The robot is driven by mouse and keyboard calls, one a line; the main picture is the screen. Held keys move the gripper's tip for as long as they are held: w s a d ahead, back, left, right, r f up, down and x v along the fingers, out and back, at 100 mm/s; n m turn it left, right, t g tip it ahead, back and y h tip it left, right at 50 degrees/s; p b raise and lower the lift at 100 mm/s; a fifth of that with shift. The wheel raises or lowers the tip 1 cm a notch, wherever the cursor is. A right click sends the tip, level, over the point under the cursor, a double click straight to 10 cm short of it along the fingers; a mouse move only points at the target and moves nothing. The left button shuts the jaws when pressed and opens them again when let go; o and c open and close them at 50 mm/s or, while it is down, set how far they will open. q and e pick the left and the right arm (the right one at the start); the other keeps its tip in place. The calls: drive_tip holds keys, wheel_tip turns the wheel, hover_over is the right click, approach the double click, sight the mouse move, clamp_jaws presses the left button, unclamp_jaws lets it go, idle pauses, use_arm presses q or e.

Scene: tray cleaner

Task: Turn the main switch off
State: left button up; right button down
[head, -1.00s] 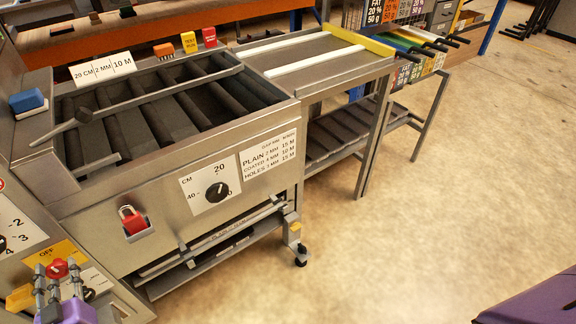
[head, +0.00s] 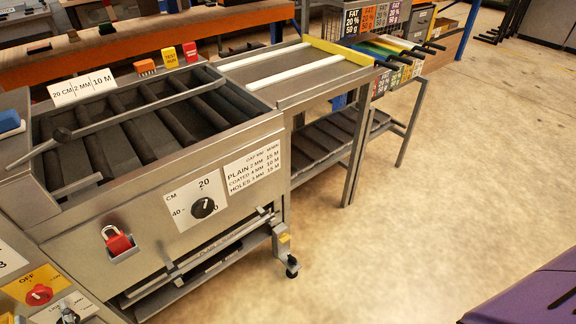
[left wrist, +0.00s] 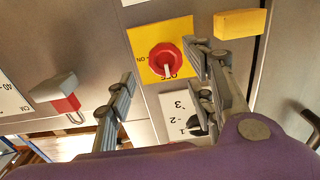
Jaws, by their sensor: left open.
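The main switch is a red knob (head: 39,294) on a yellow plate marked OFF and ON, at the lower left in the head view. In the left wrist view the red knob (left wrist: 163,58) shows with a white mark pointing to the OFF letters. My left gripper (left wrist: 163,64) is open and empty. The knob appears between its two fingers, closer to the right finger. I cannot tell how far the fingertips are from it. My left gripper is out of the head view. My right gripper is not in view.
A black selector dial on a numbered white plate (left wrist: 180,104) lies beside the yellow plate. A yellow block (left wrist: 240,23) sticks out near the right finger. A red padlock (head: 117,241) hangs on the machine front, left of the CM dial (head: 204,207).

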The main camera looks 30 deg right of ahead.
use_arm(q)
drive_tip(key=v, duration=0.6)
drive_tip(key=shift+d, duration=0.2)
drive_tip(key=shift+s, duration=0.1)
